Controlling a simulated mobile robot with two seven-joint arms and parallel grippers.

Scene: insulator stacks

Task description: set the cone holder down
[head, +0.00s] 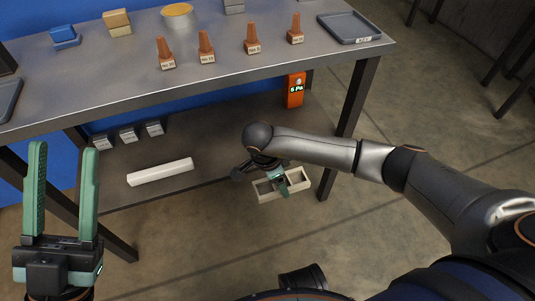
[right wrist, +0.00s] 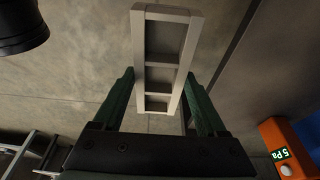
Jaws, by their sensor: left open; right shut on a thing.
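The cone holder (head: 298,190) is a pale open frame with a row of compartments. My right gripper (head: 281,184) is shut on it, low at the table's front right leg. In the right wrist view the holder (right wrist: 165,12) sits between the two green fingers (right wrist: 160,78) and extends away from them. I cannot tell whether it touches anything below. Several orange-brown cones (head: 252,40) stand in a row on the tabletop, each with a label. My left gripper (head: 64,150) is open and empty at the lower left, its fingers pointing up.
The metal table (head: 110,80) has a lower shelf (head: 200,180) with a white bar (head: 160,172) and several small grey blocks (head: 129,134). An orange gauge (head: 296,90) reading 5 Pa is near the right leg. A dark tray (head: 349,27) is at the tabletop's right end.

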